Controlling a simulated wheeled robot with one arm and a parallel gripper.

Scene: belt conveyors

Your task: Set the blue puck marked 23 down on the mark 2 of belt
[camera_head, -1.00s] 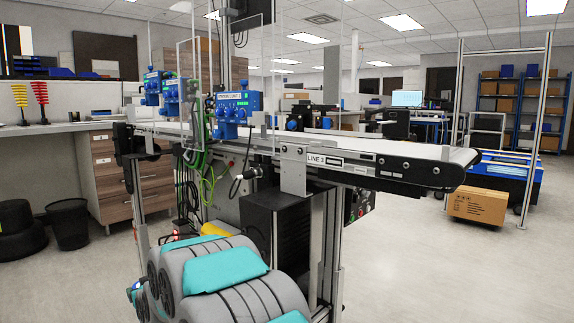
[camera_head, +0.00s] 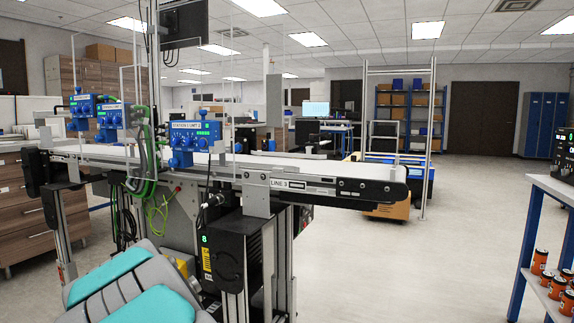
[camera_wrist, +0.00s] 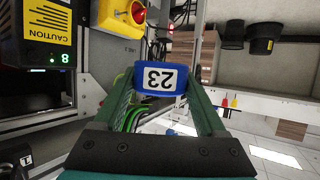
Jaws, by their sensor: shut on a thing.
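The blue puck marked 23 (camera_wrist: 158,78) is held between the two green fingers of my gripper (camera_wrist: 160,92) in the wrist view. Its white label appears upside down there. My gripper is shut on it, and the puck is clear of any surface that I can see. The belt (camera_head: 330,178) is the white-topped conveyor labelled LINE 3 in the head view, running from the left to a black rounded end at the right. I cannot make out a mark 2 on it. My gripper and the puck do not show in the head view; part of my grey and teal arm (camera_head: 130,290) does.
Blue units (camera_head: 195,140) and clear upright panels stand along the belt. Black boxes (camera_head: 228,245) and metal legs are below it. A shelf with orange cans (camera_head: 540,262) stands at the right. The floor (camera_head: 410,270) between belt and shelf is open.

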